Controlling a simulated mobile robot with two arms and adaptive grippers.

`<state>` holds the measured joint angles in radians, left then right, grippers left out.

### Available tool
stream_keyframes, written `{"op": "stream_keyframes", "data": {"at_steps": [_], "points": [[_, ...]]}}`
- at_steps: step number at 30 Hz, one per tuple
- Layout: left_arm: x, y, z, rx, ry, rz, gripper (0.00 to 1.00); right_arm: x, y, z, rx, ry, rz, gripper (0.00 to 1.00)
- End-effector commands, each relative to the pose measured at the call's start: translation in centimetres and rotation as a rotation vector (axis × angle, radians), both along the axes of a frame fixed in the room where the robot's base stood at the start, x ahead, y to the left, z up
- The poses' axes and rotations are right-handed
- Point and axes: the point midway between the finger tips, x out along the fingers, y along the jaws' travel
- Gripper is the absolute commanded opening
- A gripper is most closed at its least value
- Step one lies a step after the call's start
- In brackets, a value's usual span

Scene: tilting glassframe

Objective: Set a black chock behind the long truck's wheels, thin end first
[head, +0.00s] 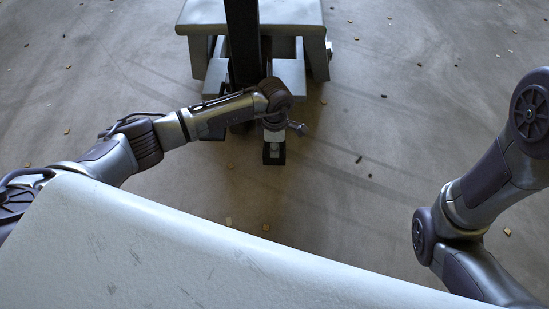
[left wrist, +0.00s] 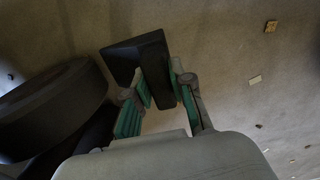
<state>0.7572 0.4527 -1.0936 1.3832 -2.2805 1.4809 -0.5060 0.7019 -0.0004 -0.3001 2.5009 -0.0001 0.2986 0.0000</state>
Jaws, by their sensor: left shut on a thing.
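The black chock (left wrist: 150,55) is between the green-padded fingers of my left gripper (left wrist: 160,90), which is shut on it. In the left wrist view the chock sticks out beyond the fingertips. I cannot tell which end is thin. In the head view the chock (head: 273,159) shows below the wrist, close to the floor. A dark round wheel (left wrist: 55,105) is left of the gripper in the left wrist view, apart from the chock. The grey truck (head: 290,12) is at the top centre of the head view. My arm partly hides its near end. My right gripper is out of view.
A black post (head: 243,40) rises at the truck's near end. A large pale panel (head: 170,250) fills the lower left of the head view. The concrete floor (head: 370,120) right of the truck is open, with small scattered chips.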

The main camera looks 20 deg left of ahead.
Motion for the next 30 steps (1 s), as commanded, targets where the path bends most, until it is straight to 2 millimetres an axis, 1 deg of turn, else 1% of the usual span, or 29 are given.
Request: {"op": "stream_keyframes", "data": {"at_steps": [1,5,9,12,20,24,25,28,29,30], "points": [[0.4,0.1,-0.2,-0.001,-0.002,0.000,0.00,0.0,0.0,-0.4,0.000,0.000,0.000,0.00],[0.5,0.2,-0.9,-0.001,0.000,0.000,0.00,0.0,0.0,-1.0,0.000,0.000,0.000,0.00],[0.4,0.2,-3.2,-0.001,0.001,0.000,0.00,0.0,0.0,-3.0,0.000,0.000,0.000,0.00],[0.5,0.2,-4.4,-0.001,0.001,-0.001,0.00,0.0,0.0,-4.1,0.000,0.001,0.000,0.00],[0.5,0.2,-4.1,-0.001,-0.001,-0.001,0.00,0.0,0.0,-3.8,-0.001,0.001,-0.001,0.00],[0.5,0.2,-4.5,-0.001,-0.001,-0.001,0.00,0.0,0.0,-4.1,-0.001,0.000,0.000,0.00],[0.4,0.2,-4.5,0.000,0.000,-0.001,0.27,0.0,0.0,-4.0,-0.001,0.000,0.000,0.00],[0.4,0.2,-4.4,0.000,0.000,-0.001,0.44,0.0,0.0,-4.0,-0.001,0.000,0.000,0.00],[0.4,0.2,-4.5,0.000,0.000,-0.001,0.47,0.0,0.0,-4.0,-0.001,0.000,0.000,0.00],[0.4,0.2,-4.4,0.000,0.000,-0.001,0.47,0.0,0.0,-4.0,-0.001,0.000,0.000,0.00]]}}
